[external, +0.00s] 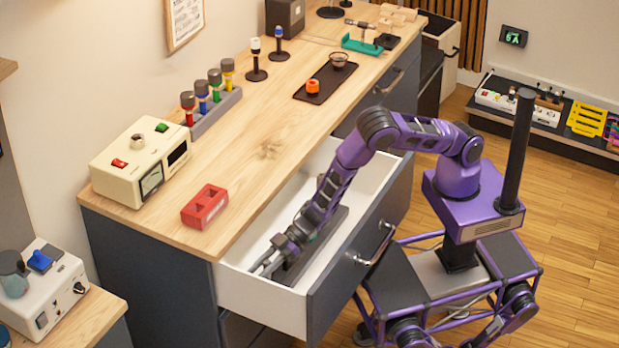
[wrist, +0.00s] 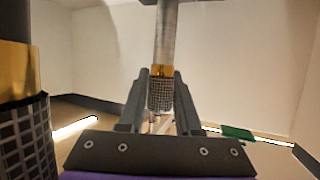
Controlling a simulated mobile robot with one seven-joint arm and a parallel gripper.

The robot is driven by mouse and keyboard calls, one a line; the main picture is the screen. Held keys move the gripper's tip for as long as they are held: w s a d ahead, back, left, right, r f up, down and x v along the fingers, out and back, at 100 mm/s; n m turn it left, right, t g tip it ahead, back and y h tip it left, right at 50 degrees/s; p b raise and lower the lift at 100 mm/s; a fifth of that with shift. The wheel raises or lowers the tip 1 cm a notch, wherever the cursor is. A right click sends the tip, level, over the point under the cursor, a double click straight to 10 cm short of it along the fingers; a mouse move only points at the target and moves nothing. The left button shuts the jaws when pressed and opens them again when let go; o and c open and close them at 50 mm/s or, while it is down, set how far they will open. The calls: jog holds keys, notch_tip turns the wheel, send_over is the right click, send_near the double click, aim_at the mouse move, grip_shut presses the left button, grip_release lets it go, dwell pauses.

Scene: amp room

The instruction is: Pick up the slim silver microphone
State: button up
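The slim silver microphone (wrist: 167,40) shows in the wrist view with a grey shaft, a gold ring and a dark mesh head. Its head lies between the two fingers of my gripper (wrist: 162,80), which look apart; firm contact is not visible. In the external view my gripper (external: 263,266) reaches down into the open drawer (external: 262,305), its two fingers spread near the drawer's left end. I cannot make out the silver microphone there. A second microphone (wrist: 22,110), with a wide gold band and mesh head, is close at the left of the wrist view.
White drawer walls surround my gripper. A dark tray (external: 329,233) lies in the drawer beside my wrist. On the counter above are a red block (external: 204,207), a cream device (external: 141,165) and a rack with several coloured-banded microphones (external: 215,112).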

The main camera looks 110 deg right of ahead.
grip_shut()
dwell(1.1)
